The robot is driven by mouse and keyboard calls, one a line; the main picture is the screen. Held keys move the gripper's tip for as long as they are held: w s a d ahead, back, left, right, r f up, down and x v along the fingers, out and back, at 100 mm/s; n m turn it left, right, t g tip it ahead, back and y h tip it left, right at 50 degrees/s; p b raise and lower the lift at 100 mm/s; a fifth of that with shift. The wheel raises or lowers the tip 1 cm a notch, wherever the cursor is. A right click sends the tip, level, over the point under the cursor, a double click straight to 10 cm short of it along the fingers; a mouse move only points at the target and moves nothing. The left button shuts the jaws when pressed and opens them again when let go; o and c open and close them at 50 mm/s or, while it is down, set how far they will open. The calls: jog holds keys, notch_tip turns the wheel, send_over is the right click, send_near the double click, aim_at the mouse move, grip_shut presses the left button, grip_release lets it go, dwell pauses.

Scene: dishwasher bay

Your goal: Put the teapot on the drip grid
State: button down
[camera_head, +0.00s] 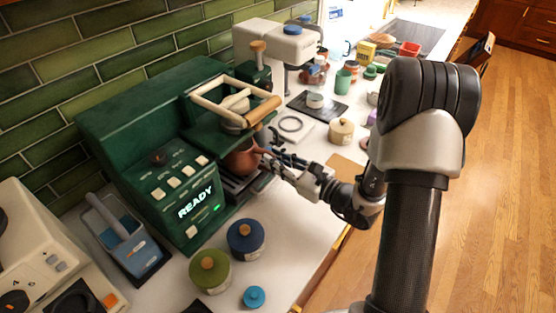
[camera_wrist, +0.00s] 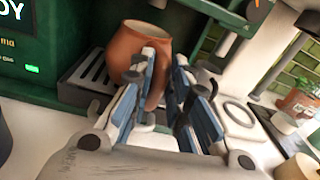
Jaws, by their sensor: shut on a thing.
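The terracotta-brown teapot (camera_head: 241,158) is under the green machine's overhanging head, over the drip grid (camera_head: 247,186). In the wrist view the teapot (camera_wrist: 130,48) has its open top up and looks slightly tilted. The slotted drip grid (camera_wrist: 92,76) shows left of and below it there. I cannot tell whether the teapot's base touches the grid, as my fingers and the teapot hide the contact. My gripper (camera_head: 271,163) reaches in from the right, shut on the teapot at its near side. Its blue-padded fingers (camera_wrist: 166,72) partly hide the held part.
The green machine (camera_head: 165,190) with a READY display stands close left. Blue (camera_head: 246,238) and olive (camera_head: 210,270) lidded pots stand in front. Bare counter lies between pots and gripper.

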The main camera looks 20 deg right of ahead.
jog(key=shift+f, duration=0.2)
dwell(0.4)
jog(key=c, duration=1.4)
grip_release()
jog(key=shift+c, duration=0.2)
jog(key=shift+f, duration=0.1)
jog(key=v, duration=1.2)
